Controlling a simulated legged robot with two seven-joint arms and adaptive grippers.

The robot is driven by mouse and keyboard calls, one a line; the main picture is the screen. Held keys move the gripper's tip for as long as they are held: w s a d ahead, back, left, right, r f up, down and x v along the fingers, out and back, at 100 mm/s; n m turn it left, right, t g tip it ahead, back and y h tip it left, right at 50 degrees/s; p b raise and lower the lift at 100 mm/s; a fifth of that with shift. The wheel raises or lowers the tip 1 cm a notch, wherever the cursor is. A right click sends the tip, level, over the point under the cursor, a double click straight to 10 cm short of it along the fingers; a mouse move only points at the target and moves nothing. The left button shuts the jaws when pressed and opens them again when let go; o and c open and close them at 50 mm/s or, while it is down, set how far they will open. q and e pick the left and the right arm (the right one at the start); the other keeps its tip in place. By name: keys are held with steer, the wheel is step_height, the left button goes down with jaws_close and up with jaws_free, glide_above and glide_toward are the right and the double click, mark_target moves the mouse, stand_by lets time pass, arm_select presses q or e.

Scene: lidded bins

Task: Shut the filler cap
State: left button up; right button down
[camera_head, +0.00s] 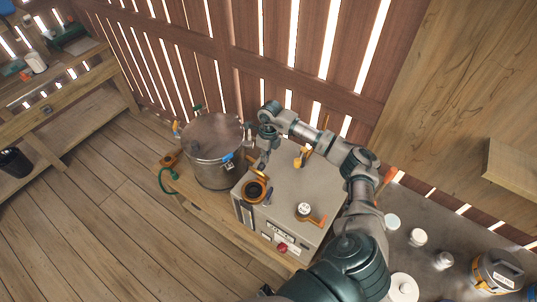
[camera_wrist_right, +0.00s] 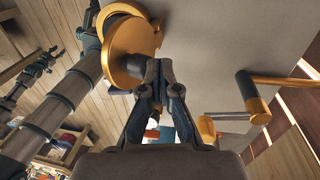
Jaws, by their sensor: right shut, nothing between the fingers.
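The filler opening, an orange ring with a dark round middle (camera_head: 254,191), sits on top of the grey box (camera_head: 285,188) at its left front. My right gripper (camera_head: 263,169) is just behind it, pointing down, shut and empty. In the right wrist view the gripper's fingertips (camera_wrist_right: 158,66) are together, close below the gold round cap parts (camera_wrist_right: 133,38). These parts look like two discs at an angle to each other. I cannot tell whether the fingers touch them. My left gripper is not in view.
A steel pot (camera_head: 214,152) with a lid stands just left of the box. An orange-handled fitting with a white gauge (camera_head: 304,210) and an orange lever (camera_head: 300,159) rise from the box top. Jars and lids (camera_head: 418,237) lie at the right. A workbench (camera_head: 60,95) stands at the far left.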

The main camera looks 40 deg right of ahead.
mark_target(260, 167)
steer(key=a, duration=0.1)
steer(key=s+a, duration=0.1)
steer(key=a, duration=0.1)
steer(key=shift+r, duration=0.1)
steer(key=shift+s+a+f, duration=0.2)
steer(key=shift+a, duration=0.65)
steer(key=shift+s+a+f, duration=0.15)
steer(key=shift+s+a, duration=0.05)
steer(key=shift+a, duration=0.6)
steer(key=r, duration=0.1)
steer(key=d+r, duration=0.1)
steer(key=r, duration=0.1)
steer(key=r+p, duration=0.1)
steer(key=shift+w+d+r, duration=0.2)
steer(key=shift+w, duration=0.15)
steer(key=s+a+r+b, duration=0.1)
steer(key=a+r, duration=0.3)
steer(key=r, duration=0.3)
steer(key=shift+s+a+r, duration=0.2)
steer(key=shift+a+r, duration=0.05)
